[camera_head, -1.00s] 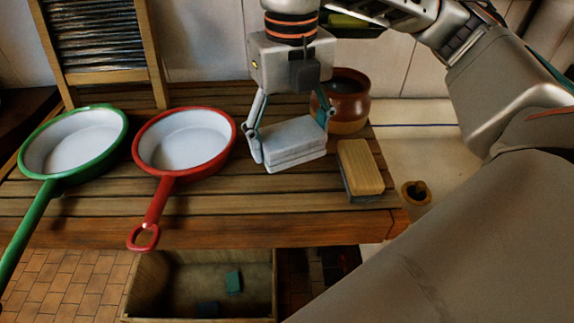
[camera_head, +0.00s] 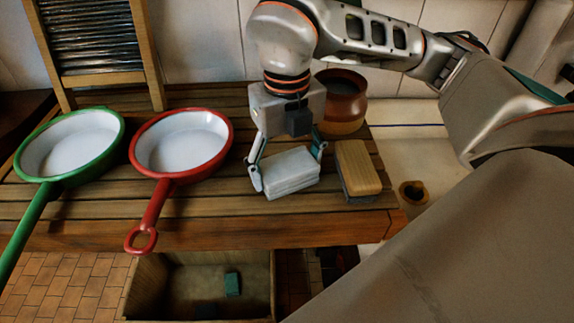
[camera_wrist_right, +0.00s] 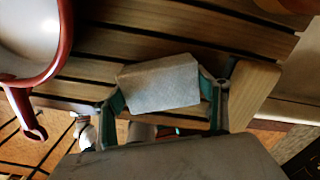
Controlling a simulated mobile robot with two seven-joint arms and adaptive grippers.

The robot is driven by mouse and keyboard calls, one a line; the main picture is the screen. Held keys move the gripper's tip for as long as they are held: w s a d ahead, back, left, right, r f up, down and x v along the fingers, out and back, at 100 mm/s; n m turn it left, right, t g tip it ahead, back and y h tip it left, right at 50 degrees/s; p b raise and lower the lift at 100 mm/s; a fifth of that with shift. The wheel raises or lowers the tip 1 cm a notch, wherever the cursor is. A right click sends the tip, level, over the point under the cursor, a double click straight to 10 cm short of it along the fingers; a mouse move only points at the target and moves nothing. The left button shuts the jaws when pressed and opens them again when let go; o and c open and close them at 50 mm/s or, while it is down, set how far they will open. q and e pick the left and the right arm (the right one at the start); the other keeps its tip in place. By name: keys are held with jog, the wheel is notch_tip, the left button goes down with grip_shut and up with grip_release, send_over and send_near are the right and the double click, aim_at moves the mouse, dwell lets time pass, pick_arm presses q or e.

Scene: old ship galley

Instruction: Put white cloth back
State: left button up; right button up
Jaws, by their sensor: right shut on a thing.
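The white cloth (camera_head: 290,172) is a folded pale block in the head view, between the red pan and the wooden brush. My right gripper (camera_head: 288,165) is shut on it, one finger at each end. The cloth is low over the slatted table (camera_head: 215,212); I cannot tell whether it touches the slats. In the right wrist view the cloth (camera_wrist_right: 160,83) sits between the teal-lined fingers of the right gripper (camera_wrist_right: 163,95). My left gripper is not in view.
The red pan (camera_head: 180,142) is left of the cloth, the green pan (camera_head: 70,145) farther left. The wooden brush (camera_head: 358,168) is close on the right. A brown pot (camera_head: 342,100) stands behind. A washboard (camera_head: 100,45) leans at the back. A wooden crate (camera_head: 150,285) is below the table.

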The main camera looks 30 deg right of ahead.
aim_at(287, 163)
jog(key=o, duration=1.1)
jog(key=shift+c, duration=0.2)
notch_tip(287, 163, up, 12)
jog(key=shift+r, duration=0.15)
jog(key=shift+s, duration=0.1)
